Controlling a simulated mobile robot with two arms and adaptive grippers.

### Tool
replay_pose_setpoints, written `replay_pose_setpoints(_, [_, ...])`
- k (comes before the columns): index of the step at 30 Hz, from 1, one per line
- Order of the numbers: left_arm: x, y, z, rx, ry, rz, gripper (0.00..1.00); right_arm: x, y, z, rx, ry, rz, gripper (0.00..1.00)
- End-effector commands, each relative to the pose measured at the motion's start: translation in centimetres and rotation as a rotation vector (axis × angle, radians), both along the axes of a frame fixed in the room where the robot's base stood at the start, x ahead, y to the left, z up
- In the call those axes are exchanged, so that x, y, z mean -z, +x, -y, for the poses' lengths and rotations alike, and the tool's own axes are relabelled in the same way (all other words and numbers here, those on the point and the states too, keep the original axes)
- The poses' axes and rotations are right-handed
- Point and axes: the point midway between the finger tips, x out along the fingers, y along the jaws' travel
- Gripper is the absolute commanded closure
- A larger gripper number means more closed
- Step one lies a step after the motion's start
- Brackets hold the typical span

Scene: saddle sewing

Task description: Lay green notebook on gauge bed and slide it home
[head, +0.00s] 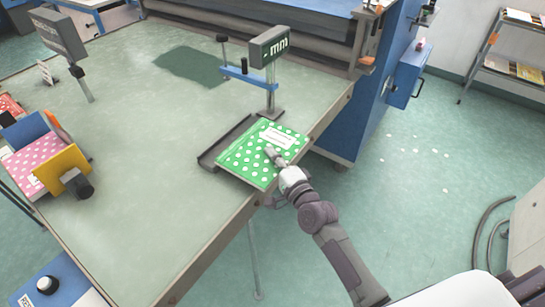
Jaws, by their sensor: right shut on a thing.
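The green notebook (252,165) with white dots and a white label lies flat at the table's right edge. It is over the gauge bed (214,154), whose dark rim shows along the notebook's left side. The notebook covers the rest of the bed, and I cannot tell if it rests fully on it. The gauge's mm display (270,47) stands on a post behind it. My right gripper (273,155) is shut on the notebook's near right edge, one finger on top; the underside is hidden. My left gripper is not in view.
A pink dotted notebook (38,160) sits between blue and yellow plates at the left. A second display (60,35) stands at the back left. The middle of the table (140,170) is clear.

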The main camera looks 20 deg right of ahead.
Motion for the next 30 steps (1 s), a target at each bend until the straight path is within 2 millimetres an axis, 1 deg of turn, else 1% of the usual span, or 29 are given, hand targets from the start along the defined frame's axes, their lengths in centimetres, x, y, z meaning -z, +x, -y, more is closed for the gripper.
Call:
replay_pose_setpoints(2, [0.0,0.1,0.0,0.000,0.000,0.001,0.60,-0.2,0.0,0.0,0.001,0.001,0.004,1.00])
replay_pose_setpoints(17, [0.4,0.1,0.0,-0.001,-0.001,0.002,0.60,0.4,0.0,0.0,0.001,0.000,0.004,1.00])
replay_pose_setpoints(18, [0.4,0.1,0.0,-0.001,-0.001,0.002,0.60,0.4,0.0,0.0,0.001,0.000,0.004,0.81])
replay_pose_setpoints(20, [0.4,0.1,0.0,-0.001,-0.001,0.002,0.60,0.4,0.0,0.0,0.000,0.000,0.003,0.71])
replay_pose_setpoints(21, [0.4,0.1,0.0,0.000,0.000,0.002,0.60,0.4,0.0,0.0,0.000,0.000,0.003,0.64])
replay_pose_setpoints(23, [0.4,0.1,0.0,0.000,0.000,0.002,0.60,0.5,0.0,0.0,0.000,0.000,0.001,0.55])
replay_pose_setpoints(30, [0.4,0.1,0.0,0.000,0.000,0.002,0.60,1.0,-0.1,0.0,-0.002,-0.001,-0.009,0.55])
